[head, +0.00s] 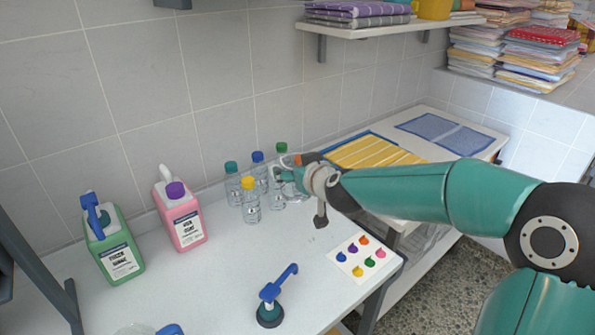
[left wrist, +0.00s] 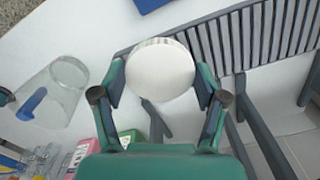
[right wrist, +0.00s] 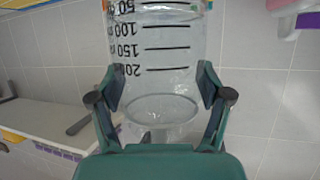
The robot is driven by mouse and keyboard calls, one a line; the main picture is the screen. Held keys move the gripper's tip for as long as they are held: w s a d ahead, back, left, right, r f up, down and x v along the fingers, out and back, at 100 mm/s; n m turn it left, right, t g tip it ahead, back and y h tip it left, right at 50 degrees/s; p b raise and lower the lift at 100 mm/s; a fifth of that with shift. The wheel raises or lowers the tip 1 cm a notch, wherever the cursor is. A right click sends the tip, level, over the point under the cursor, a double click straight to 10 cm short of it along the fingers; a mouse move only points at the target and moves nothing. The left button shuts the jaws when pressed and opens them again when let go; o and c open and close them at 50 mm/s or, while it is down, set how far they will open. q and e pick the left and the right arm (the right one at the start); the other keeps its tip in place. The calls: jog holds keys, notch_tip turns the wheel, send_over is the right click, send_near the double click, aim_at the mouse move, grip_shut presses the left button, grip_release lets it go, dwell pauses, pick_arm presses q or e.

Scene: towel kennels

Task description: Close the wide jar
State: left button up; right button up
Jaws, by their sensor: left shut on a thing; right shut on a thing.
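The wide jar (left wrist: 62,88) is a clear, open-looking vessel in the left wrist view, with a blue piece (left wrist: 32,103) showing at it. Its clear edge shows at the bottom of the head view (head: 133,329), mostly cut off. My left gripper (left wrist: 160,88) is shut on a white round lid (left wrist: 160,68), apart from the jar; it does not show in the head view. My right gripper (head: 300,172) is shut on a clear graduated bottle (right wrist: 158,60) at the bottle group. A trace of orange shows at that bottle's far end.
Clear bottles with coloured caps (head: 250,202) stand by the wall. A pink jug (head: 182,220) and a green jug (head: 118,255) stand left. A blue-handled pump (head: 271,312) and a dotted card (head: 357,256) are at front. The table's middle is clear.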

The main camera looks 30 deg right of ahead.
jog(key=shift+r+p, duration=0.35)
jog(key=shift+r, duration=0.4)
jog(key=o, duration=0.6)
jog(key=c, duration=1)
jog(key=shift+c, duration=0.2)
